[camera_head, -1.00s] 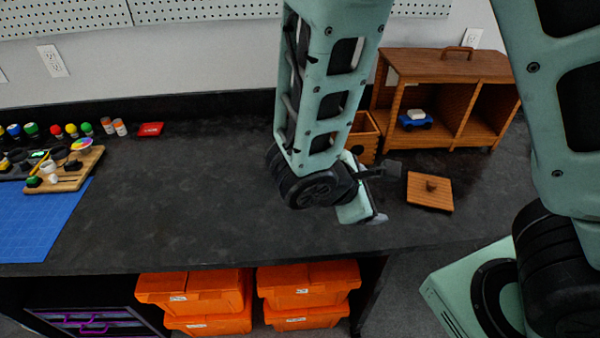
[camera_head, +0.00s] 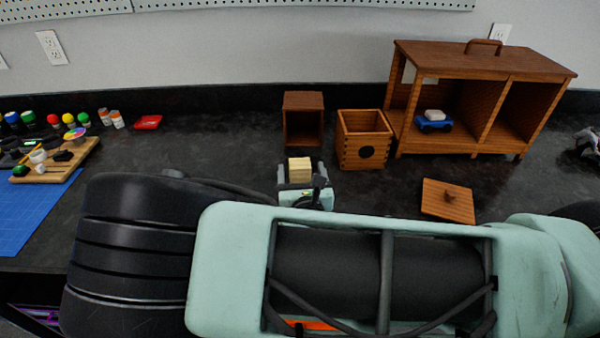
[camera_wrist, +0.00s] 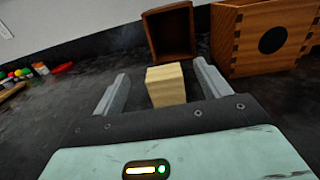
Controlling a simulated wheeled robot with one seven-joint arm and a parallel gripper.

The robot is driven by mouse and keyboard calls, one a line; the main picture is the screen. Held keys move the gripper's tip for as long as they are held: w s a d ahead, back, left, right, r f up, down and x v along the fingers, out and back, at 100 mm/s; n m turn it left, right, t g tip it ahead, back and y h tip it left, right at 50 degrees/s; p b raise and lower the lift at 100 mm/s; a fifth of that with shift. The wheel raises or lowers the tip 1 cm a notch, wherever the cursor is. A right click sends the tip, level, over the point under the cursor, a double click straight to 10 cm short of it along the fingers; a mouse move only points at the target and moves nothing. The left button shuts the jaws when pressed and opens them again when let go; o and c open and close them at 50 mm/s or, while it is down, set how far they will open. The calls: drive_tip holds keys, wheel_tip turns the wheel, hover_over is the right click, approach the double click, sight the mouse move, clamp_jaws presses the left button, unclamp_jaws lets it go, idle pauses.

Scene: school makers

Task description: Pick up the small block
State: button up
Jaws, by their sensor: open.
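The small block (camera_wrist: 166,85) is a pale wooden block that sits on the dark counter between the two fingers of my gripper (camera_wrist: 158,92) in the wrist view. My gripper is open, with a finger on each side of the block and a gap visible on both sides. In the head view the block (camera_head: 300,169) shows just beyond my gripper (camera_head: 301,178). My arm hides much of the counter in front of it.
An open brown box (camera_head: 303,120) stands just behind the block. A wooden box with a round black hole (camera_head: 365,138) stands right of it. A large cabinet (camera_head: 480,65) holds a blue toy car (camera_head: 433,122). A wooden lid (camera_head: 447,200) lies at right.

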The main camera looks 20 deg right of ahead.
sight(299, 162)
drive_tip(key=f, duration=0.3)
drive_tip(key=shift+w+d, duration=0.15)
drive_tip(key=shift+w, duration=0.25)
drive_tip(key=x, duration=0.6)
drive_tip(key=shift+w+p, duration=0.35)
drive_tip(key=c, duration=1.1)
